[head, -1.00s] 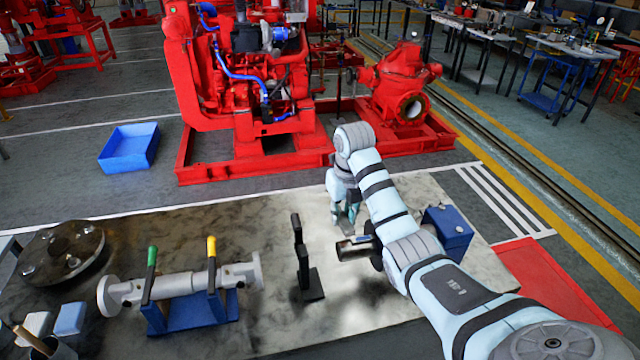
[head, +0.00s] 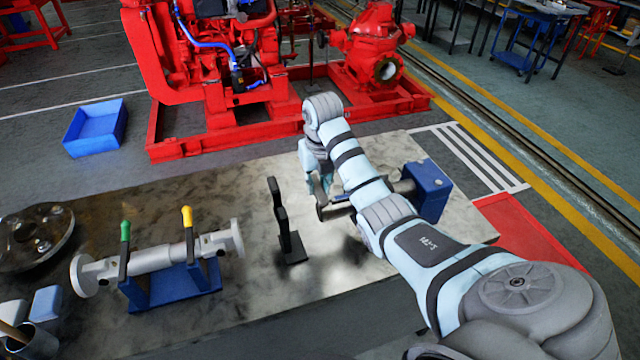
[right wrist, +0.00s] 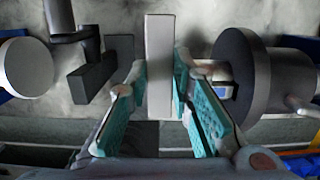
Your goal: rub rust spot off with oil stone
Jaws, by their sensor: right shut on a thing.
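My right gripper (head: 318,192) is over the bench beside the dark shaft (head: 342,207). In the right wrist view its teal fingers (right wrist: 168,100) are shut on a pale grey flat bar, the oil stone (right wrist: 159,50), which stands upright between them. The shaft's dark disc (right wrist: 233,78) is just right of the fingers. A bit of the shaft end shows behind the right finger. I cannot tell whether the stone touches the shaft. The rust spot cannot be made out; fingers and arm hide much of the shaft. My left gripper is out of view.
A black upright stand (head: 284,225) is close left of the right gripper. A blue block (head: 428,185) holds the shaft at right. A pale flanged pipe (head: 155,257) rests in a blue cradle (head: 172,290). A round flange (head: 35,235) and cup (head: 32,340) are far left.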

